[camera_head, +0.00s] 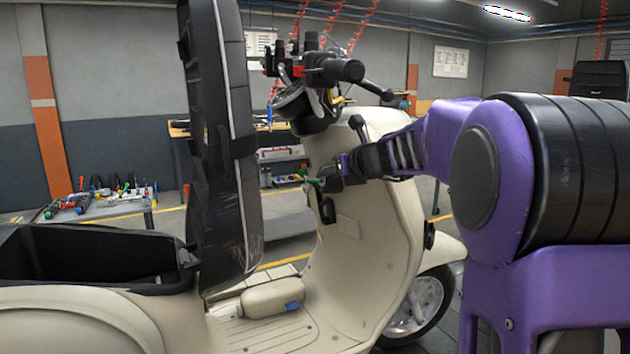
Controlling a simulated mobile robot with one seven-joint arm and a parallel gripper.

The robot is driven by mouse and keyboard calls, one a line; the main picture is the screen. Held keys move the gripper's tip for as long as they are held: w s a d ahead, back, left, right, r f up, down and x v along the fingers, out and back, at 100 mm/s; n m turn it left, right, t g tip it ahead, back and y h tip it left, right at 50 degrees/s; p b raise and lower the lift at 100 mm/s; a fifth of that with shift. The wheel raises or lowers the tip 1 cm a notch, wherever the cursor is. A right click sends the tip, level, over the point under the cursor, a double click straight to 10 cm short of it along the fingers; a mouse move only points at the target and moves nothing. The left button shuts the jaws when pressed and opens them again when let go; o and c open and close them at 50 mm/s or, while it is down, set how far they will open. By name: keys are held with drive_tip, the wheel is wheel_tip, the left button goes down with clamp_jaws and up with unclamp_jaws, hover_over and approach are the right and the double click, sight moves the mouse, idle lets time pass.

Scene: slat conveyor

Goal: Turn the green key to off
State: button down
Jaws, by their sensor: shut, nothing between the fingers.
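The green key (312,179) sits at the inner face of the cream scooter's front shield (350,235), below the handlebar. My purple and black arm reaches in from the right. My gripper (329,179) is at the front shield, right beside the key. Its fingers are small and dark in this view, and they are shut with nothing between them. I cannot tell whether they touch the key. The key's slot and its exact turn position are too small or hidden to make out.
The raised black seat (215,140) stands upright left of the key, above the open storage bin (85,262). The handlebar (340,70) is above my gripper. A beige bottle-like container (272,297) lies on the footboard. A tool table (105,208) stands at the back left.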

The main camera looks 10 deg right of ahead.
drive_tip(key=v, duration=0.4)
drive_tip(key=shift+d+r, duration=0.1)
drive_tip(key=shift+r, duration=0.2)
idle(0.4)
